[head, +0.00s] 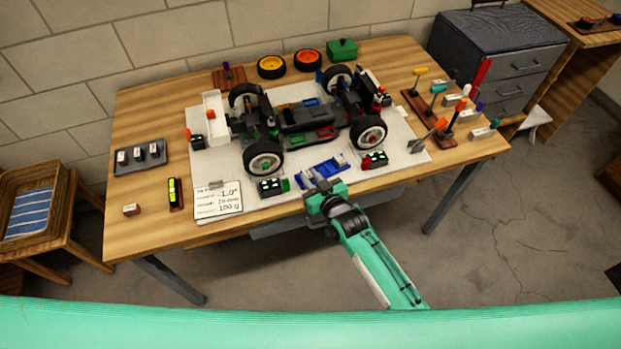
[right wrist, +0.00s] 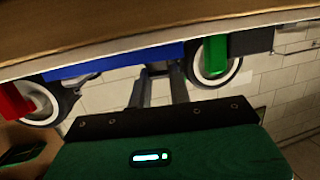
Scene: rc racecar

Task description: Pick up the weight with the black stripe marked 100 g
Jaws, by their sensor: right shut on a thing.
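Several small pale weights sit around the left of the table. Three stand in a dark grey tray (head: 140,158), and a single weight (head: 130,209) lies on bare wood near the front left. Their stripes and markings are too small to read. My right gripper (head: 325,186) is at the table's front edge, far to the right of the weights. It is shut on a blue part (head: 321,168) at the mat's front; the blue part also shows in the right wrist view (right wrist: 115,62). The fingertips are partly hidden. My left gripper is not in view.
A car chassis (head: 308,118) stands on the pale mat (head: 215,165). A note card (head: 217,201) and a yellow level (head: 173,192) lie at the front left. Screwdrivers in a wooden rack (head: 425,115) stand at the right. Bare wood surrounds the single weight.

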